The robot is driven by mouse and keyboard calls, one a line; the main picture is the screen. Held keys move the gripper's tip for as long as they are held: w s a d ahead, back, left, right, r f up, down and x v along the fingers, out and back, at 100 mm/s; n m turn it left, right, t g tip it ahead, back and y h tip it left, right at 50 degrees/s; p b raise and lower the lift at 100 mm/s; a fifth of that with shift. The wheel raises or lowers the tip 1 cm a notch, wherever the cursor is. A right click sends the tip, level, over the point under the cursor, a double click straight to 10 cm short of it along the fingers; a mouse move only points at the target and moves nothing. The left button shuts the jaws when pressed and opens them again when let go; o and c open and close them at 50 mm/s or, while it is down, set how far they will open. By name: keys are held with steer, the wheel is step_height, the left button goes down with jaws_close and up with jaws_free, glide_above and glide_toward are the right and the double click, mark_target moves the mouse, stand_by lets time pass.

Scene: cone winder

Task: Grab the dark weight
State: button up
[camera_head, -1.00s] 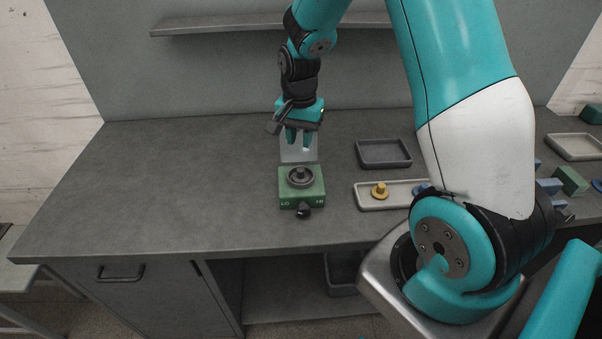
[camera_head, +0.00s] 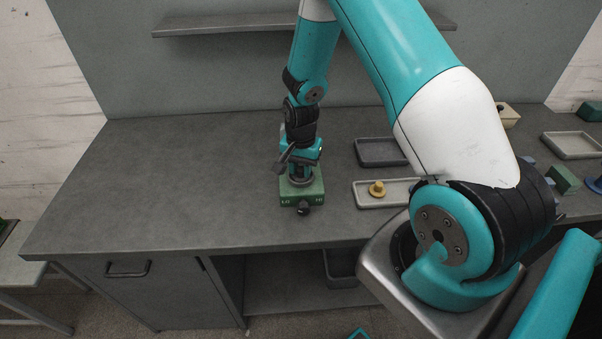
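The dark weight (camera_head: 301,181) sits on top of the green box (camera_head: 302,197) marked LO and HI, which has a black knob (camera_head: 303,209) at its front. My gripper (camera_head: 300,175) points down right at the dark weight, with its fingertips at the weight's top. The fingers hide part of the weight. I cannot tell whether they are closed on its knob or still apart.
A pale tray (camera_head: 364,203) with a yellow weight (camera_head: 377,188) lies to the right. A dark grey tray (camera_head: 380,152) lies behind it. My arm covers part of the right side, near a green block (camera_head: 563,179). The table's left half is clear.

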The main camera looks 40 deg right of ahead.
steer(key=shift+c, duration=0.4)
jaws_close()
steer(key=shift+r, duration=0.1)
